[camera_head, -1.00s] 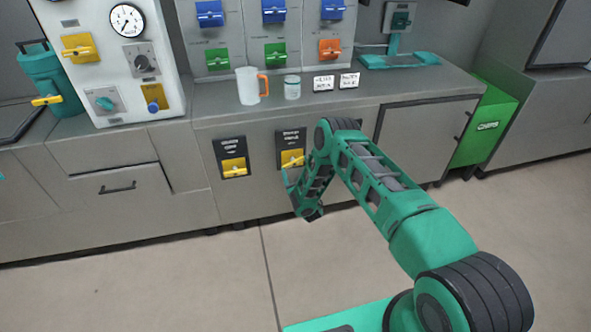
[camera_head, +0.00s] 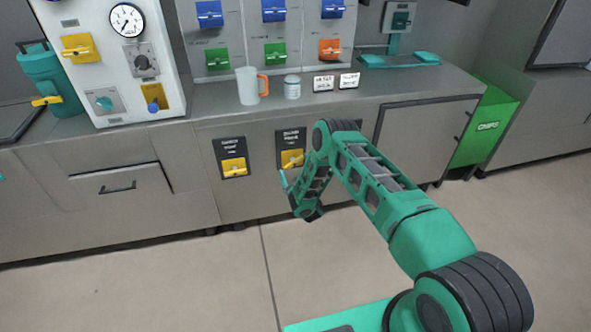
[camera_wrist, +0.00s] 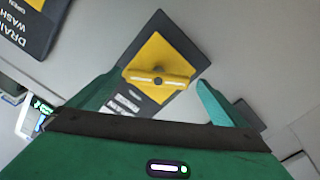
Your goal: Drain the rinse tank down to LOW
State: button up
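A yellow valve handle (camera_wrist: 158,78) on a black plate with a yellow square shows in the wrist view, slanted to the plate's edges. The plate's label is upside down and partly hidden. My open gripper (camera_wrist: 155,98) has one finger on each side of the handle, apparently not touching it; the depth gap is unclear. A neighbouring black plate (camera_wrist: 35,25) reads DRAIN WASH. By its inverted lettering, it is the right plate (camera_head: 291,150) in the head view, and the handle faced is the left one (camera_head: 234,166). My gripper (camera_head: 284,179) is small there.
A white panel (camera_head: 105,65) with a round gauge (camera_head: 127,20) stands at upper left; its reading is too small to tell. A mug (camera_head: 248,86) and a jar (camera_head: 292,87) stand on the counter (camera_head: 420,87). The floor (camera_head: 130,285) is clear.

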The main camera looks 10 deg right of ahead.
jog(key=shift+d, duration=0.1)
jog(key=shift+s, duration=0.25)
jog(key=s, duration=1)
dwell(3.0)
jog(key=w, duration=1.2)
jog(key=shift+w+a+r, duration=0.25)
jog(key=shift+w+r, duration=0.1)
jog(key=shift+w, duration=0.05)
